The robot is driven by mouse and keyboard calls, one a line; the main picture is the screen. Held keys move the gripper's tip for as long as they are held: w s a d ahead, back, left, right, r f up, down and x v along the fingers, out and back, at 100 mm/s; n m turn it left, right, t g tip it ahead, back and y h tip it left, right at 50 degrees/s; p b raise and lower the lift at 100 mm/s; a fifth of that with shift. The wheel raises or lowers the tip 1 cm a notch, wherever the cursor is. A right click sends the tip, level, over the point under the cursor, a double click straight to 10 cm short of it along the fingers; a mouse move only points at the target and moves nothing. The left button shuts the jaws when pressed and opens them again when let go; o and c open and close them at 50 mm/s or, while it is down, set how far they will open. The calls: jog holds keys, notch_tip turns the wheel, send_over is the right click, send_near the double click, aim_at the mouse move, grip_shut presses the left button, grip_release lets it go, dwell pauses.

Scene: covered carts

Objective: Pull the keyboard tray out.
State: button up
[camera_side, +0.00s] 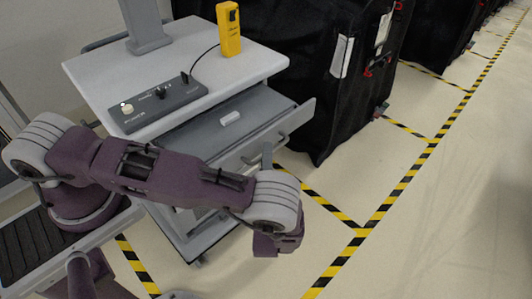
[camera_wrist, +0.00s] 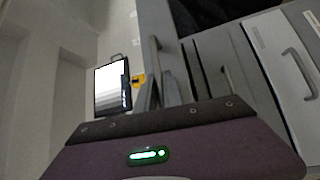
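The grey keyboard tray (camera_side: 262,108) sits under the white top of the cart and sticks out toward the lower right in the side view. A small white object (camera_side: 230,118) lies on it. My gripper (camera_side: 278,244) is at the lower right end of my arm, low in front of the cart and apart from the tray in the side view. Its fingers cannot be made out there. In the wrist view my purple gripper housing fills the bottom, and the fingers do not show. A pale bar (camera_wrist: 154,65) stands upright mid-picture, perhaps the tray's front edge or handle.
The cart top (camera_side: 190,52) holds a grey control box (camera_side: 160,104) and a yellow device (camera_side: 229,32). Drawers with a handle (camera_wrist: 298,72) show at right in the wrist view. Black covered carts (camera_side: 350,75) stand behind. The striped floor at right is clear.

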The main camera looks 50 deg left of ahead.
jog(key=shift+o, duration=0.5)
jog(key=v, duration=0.7)
jog(key=s+a+r+n+g+h, duration=0.25)
jog(key=r+n+g, duration=0.55)
jog(key=n, duration=0.4)
jog(key=s+a+r+n+g+h, duration=0.2)
jog(key=s+a+r+n+g, duration=0.3)
jog(key=r+n, duration=0.65)
jog(key=s+d+r+n+t+h, duration=0.1)
jog(key=s+r+n+t+h, duration=0.3)
jog(key=n, duration=1.9)
jog(key=shift+s+d+r+t+h, duration=0.35)
jog(key=shift+s+r+h, duration=2.2)
jog(key=shift+s+r, duration=1.45)
jog(key=shift+s+f, duration=0.1)
